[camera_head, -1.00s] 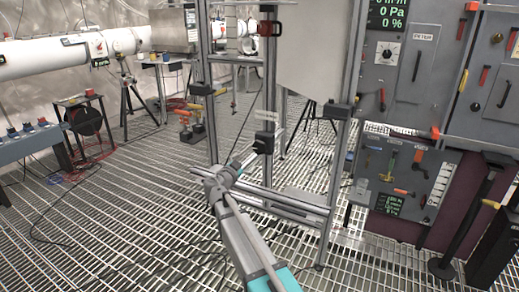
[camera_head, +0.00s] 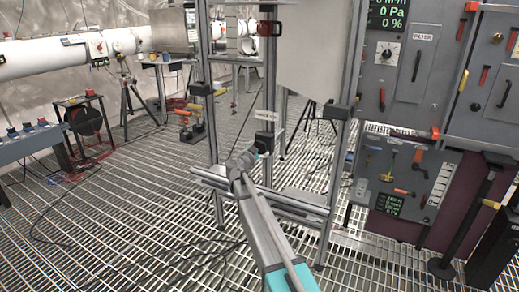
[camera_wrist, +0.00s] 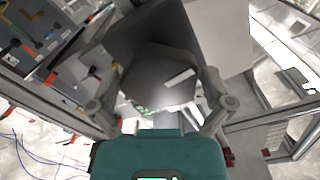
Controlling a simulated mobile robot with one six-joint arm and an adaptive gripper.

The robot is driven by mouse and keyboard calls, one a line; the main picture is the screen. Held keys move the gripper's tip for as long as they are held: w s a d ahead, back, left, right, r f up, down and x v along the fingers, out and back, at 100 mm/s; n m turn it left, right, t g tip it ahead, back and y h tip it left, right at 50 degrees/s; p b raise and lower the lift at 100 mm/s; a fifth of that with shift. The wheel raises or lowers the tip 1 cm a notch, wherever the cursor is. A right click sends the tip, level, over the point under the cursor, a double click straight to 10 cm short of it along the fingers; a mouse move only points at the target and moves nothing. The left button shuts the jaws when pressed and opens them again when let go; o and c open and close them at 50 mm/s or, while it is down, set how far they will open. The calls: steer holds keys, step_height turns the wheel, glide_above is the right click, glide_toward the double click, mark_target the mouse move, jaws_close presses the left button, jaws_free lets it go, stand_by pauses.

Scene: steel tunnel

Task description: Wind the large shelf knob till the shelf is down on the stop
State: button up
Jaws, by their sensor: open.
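The large knob (camera_wrist: 158,82) is dark and faceted, with a white pointer mark, and fills the middle of the wrist view. My gripper (camera_wrist: 162,76) is open, with one finger on each side of the knob; I cannot tell whether either finger touches it. In the head view my gripper (camera_head: 254,152) is at the dark knob block (camera_head: 264,139) on an upright of the metal frame, and partly hides it. I cannot clearly make out the shelf or its stop.
The aluminium frame (camera_head: 339,150) stands around my gripper, with a low crossbar (camera_head: 300,206) near my arm. A grey instrument panel (camera_head: 402,180) with tools and displays is at the right. A pale sheet (camera_head: 312,50) is behind the frame. The grating floor at left is mostly open.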

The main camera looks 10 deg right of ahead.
steer(key=shift+w+d, duration=0.15)
steer(key=c, duration=0.8)
steer(key=shift+n, duration=0.5)
